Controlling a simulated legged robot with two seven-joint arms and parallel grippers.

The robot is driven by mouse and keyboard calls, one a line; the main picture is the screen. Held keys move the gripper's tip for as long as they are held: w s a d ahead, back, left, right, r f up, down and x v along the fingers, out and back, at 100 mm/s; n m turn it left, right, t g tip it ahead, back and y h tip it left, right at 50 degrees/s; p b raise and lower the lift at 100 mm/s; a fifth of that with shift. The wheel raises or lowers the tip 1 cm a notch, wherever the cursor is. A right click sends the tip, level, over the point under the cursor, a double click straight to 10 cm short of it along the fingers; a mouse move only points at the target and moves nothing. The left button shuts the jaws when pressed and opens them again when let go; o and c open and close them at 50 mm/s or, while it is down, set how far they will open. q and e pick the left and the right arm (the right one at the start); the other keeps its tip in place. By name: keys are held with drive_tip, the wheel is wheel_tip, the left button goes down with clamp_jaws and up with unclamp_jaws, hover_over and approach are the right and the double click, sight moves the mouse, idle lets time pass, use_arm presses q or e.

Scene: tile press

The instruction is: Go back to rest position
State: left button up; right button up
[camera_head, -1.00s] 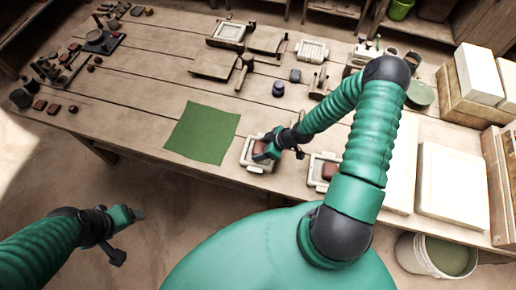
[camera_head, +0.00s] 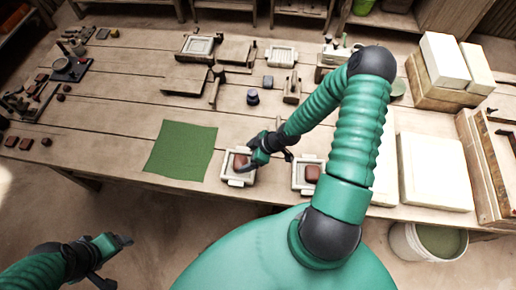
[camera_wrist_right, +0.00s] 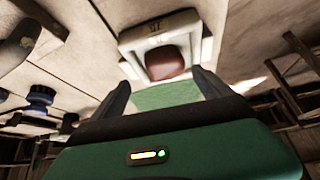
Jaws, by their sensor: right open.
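My right gripper (camera_head: 246,166) is over the right part of a pale mould (camera_head: 227,178) at the table's front edge. The mould holds a reddish-brown lump (camera_head: 240,161). In the right wrist view my right gripper (camera_wrist_right: 162,90) has its fingers apart with nothing between them. The lump (camera_wrist_right: 167,63) sits in the mould (camera_wrist_right: 160,30) beyond the fingertips. My left gripper (camera_head: 127,240) hangs at the lower left, clear of the table, and its jaws are too small to read.
A green cloth (camera_head: 181,150) lies left of the mould. A second mould (camera_head: 299,176) with a reddish lump stands to the right. White slabs (camera_head: 436,172) lie at the right, with a bucket (camera_head: 398,243) below the table edge. Tools stand farther back.

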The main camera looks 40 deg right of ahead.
drive_tip(key=s+r+m+g+h+p, duration=0.2)
drive_tip(key=s+r+g+p, duration=0.15)
drive_tip(key=s+r, duration=0.65)
use_arm(q)
drive_tip(key=shift+s+a+r+b, duration=0.1)
drive_tip(key=shift+a+r+b, duration=0.25)
drive_tip(key=shift+r, duration=0.25)
drive_tip(key=shift+s+a+r+b, duration=0.1)
drive_tip(key=shift+a+r+b, duration=0.2)
drive_tip(key=shift+r, duration=0.3)
use_arm(e)
drive_tip(key=w+a+r+m+h, duration=0.1)
drive_tip(key=w+a+r+m, duration=0.2)
drive_tip(key=a+r, duration=0.7)
drive_tip(key=shift+r+m+t+h, duration=0.4)
drive_tip(key=shift+r+m, duration=0.7)
drive_tip(key=shift+r, duration=0.3)
